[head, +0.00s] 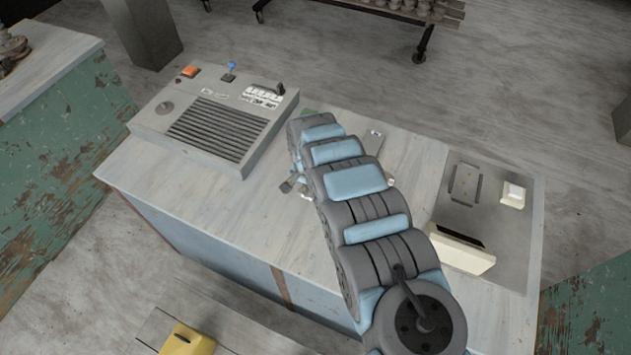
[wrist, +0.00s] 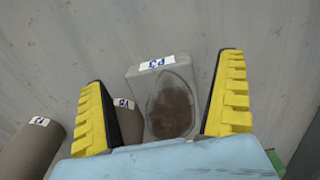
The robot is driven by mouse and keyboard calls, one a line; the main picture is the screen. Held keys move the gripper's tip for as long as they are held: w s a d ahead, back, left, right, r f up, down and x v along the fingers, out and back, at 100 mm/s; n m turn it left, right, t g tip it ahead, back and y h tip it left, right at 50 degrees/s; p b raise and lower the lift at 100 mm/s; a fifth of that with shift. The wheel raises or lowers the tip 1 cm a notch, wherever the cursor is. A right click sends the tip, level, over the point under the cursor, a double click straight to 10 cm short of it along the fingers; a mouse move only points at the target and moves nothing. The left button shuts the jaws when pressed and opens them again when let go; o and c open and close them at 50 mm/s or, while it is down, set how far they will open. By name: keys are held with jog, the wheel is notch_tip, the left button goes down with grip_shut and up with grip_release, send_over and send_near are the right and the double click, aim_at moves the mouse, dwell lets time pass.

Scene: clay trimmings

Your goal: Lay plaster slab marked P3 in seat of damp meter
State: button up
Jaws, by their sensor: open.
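The plaster slab marked P3 (wrist: 168,100) shows in the wrist view as a pale grey block with a brown damp patch and a white label. It lies on the grey worktop between the two yellow-ribbed fingers of my gripper (wrist: 168,95). The gripper is open, with visible gaps on both sides of the slab. In the head view my arm covers most of this area, and I cannot make out the slab there. What appears to be the damp meter (head: 524,230) is a grey panel on the right of the bench, with a raised metal seat (head: 465,184) that looks empty.
Two brown-grey pieces with labels, one at the far left (wrist: 28,150) and one beside the left finger (wrist: 128,122), lie near the slab. A grey console (head: 212,120) stands on the bench's left. A cream box (head: 461,249) and white button (head: 513,194) sit by the seat.

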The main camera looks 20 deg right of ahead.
jog(key=shift+f, duration=0.45)
jog(key=c, duration=1.4)
jog(key=shift+o, duration=0.2)
jog(key=shift+r, duration=0.15)
notch_tip(320, 180, up, 17)
jog(key=p, duration=0.5)
jog(key=w+a+r+n, duration=0.2)
jog(key=a+r+n, duration=0.2)
jog(key=a+r, duration=0.3)
jog(key=w+a+r+n, duration=0.3)
jog(key=a+r+n, duration=0.1)
jog(key=a+r, duration=0.4)
notch_tip(320, 180, up, 22)
jog(key=p, duration=2.3)
jog(key=shift+s+d+r, duration=0.15)
jog(key=shift+d+r, duration=0.05)
jog(key=shift+d, duration=0.1)
